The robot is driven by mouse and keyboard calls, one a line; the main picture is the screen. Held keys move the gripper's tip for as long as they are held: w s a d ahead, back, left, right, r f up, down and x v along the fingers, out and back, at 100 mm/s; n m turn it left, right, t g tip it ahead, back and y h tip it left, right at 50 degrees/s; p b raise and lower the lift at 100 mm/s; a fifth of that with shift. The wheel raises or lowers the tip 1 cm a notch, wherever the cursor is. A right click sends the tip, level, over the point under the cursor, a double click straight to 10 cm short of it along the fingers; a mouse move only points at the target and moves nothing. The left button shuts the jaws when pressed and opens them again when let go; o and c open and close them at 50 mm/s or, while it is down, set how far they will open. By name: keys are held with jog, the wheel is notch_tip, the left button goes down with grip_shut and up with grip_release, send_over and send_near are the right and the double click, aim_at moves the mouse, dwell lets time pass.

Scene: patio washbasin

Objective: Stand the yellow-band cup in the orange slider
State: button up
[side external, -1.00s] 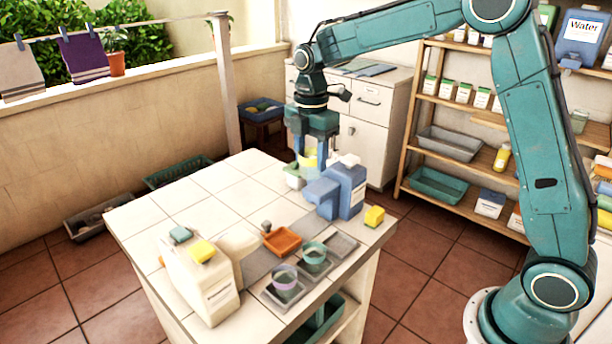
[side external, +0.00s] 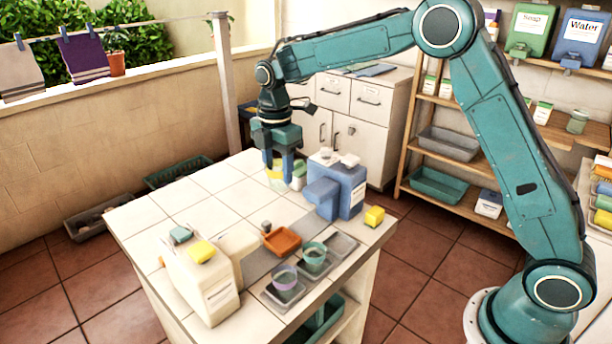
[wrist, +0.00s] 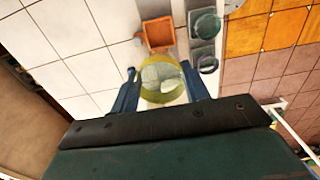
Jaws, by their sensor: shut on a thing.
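My gripper (side external: 279,178) is shut on the yellow-band cup (side external: 276,174), over the back part of the tiled counter. In the wrist view the clear cup (wrist: 162,82) with its yellow band sits between my two blue fingers, its round opening facing the camera. The fingers partly hide the cup in the side view, and its exact height over the tiles is hard to tell. The orange slider (side external: 282,241) is a small empty square tray on the grey strip nearer the camera. It also shows in the wrist view (wrist: 158,33), beyond the cup and apart from it.
A teal-band cup (side external: 314,252) and a purple-band cup (side external: 285,279) stand in grey trays beside the slider. A blue dispenser (side external: 346,188) stands right of my gripper. A cream dispenser (side external: 203,284) stands at front left. White tiles left of my gripper are clear.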

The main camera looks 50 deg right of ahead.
aim_at(279, 186)
notch_tip(279, 186, down, 13)
jog(key=shift+r, duration=0.1)
dwell(0.3)
jog(key=shift+f, duration=2.2)
jog(key=shift+f, duration=0.15)
jog(key=o, duration=0.7)
notch_tip(279, 186, up, 11)
jog(key=shift+r, duration=0.7)
